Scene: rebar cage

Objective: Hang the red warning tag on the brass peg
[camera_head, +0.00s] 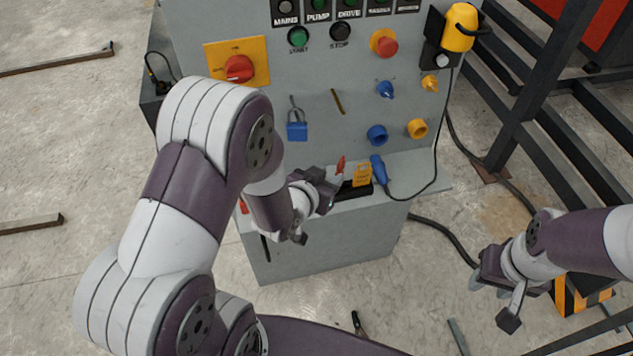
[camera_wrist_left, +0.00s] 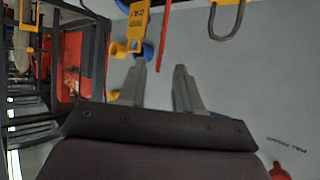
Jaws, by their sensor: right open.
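The red warning tag (camera_head: 341,165) stands in a dark holder on the console ledge, seen nearly edge-on. In the left wrist view the red tag (camera_wrist_left: 163,35) is a thin strip lined up with the gap between my fingers. My left gripper (camera_head: 328,182) is beside the tag in the head view. In the wrist view its fingers (camera_wrist_left: 160,66) are apart, with no clear grip on the tag. The brass peg (camera_head: 338,101) sticks out of the grey panel above, bare. My right gripper (camera_head: 492,302) is open and empty, low at the right.
A yellow tag (camera_head: 362,174) stands right beside the red one, with a blue plug (camera_head: 379,169) and cable further right. A blue padlock (camera_head: 297,131) hangs left of the peg. Blue and yellow sockets (camera_head: 377,135) lie to its right. Dark steel framing (camera_head: 520,95) stands at right.

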